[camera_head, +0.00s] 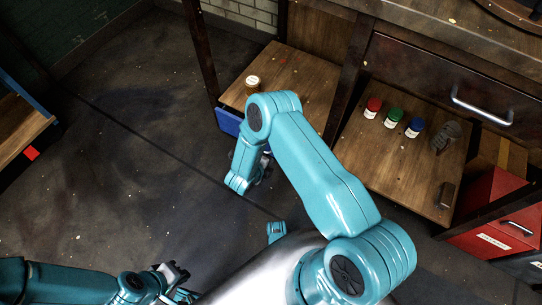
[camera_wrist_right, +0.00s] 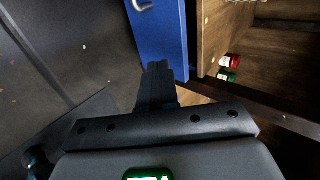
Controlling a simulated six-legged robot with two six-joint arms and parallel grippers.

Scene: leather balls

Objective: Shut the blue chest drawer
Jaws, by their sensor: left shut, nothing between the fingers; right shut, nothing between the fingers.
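The blue chest drawer shows as a blue front (camera_head: 228,122) below the wooden shelf edge in the head view, partly hidden behind my right arm. In the right wrist view its tall blue panel (camera_wrist_right: 165,35) has a metal handle (camera_wrist_right: 143,6) at the top. How far the drawer stands out cannot be told. My right gripper (camera_head: 262,168) is shut and empty, low in front of the drawer. Its dark fingers (camera_wrist_right: 158,72) overlap the panel's lower end in the wrist view; contact is unclear. My left gripper (camera_head: 175,272) is shut and empty at lower left, far from the drawer.
A red cabinet (camera_head: 490,210) stands at right. The dark floor (camera_head: 130,150) at left is clear.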

